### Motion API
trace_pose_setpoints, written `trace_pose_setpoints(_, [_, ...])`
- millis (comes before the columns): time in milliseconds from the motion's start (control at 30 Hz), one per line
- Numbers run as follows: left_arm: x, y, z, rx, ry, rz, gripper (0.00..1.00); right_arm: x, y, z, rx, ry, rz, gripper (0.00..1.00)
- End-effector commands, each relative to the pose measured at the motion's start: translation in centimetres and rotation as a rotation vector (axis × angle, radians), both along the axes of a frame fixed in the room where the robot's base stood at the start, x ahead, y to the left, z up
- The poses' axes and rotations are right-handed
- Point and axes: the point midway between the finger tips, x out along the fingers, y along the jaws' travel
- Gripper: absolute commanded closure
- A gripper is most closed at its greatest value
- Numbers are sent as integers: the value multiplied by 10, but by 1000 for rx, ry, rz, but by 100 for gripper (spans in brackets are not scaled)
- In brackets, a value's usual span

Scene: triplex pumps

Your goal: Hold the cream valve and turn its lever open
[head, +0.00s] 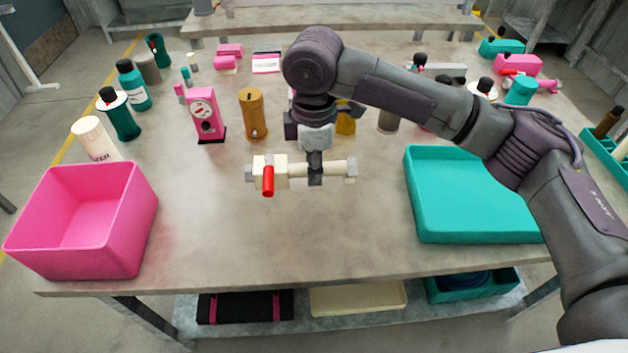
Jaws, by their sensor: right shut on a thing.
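The cream valve (297,170) is near the middle of the table in the head view, lying crosswise with grey ends. Its red lever (268,180) is at the left part of the body and points toward the front of the table. My right gripper (316,175) comes down from above and is shut on the valve's cream pipe, right of the lever. I cannot tell whether the valve touches the table or is held just above it. My left gripper is not in view.
A pink bin (85,220) stands at the left front and a teal tray (470,232) at the right. A pink gauge box (207,115), an orange canister (252,114) and several bottles stand behind the valve. The table (290,235) in front of the valve is clear.

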Motion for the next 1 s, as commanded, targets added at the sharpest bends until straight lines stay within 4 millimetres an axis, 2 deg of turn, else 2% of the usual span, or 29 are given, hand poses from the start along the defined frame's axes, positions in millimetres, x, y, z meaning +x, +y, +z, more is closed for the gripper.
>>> trace_pose_setpoints(100, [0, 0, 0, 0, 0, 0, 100, 0, 0, 8, 0, -2, 0, 100])
trace_pose_setpoints(433, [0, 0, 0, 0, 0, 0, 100, 0, 0, 9, 0, -1, 0, 100])
trace_pose_setpoints(1000, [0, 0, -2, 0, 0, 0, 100, 0, 0, -7, 1, -1, -1, 100])
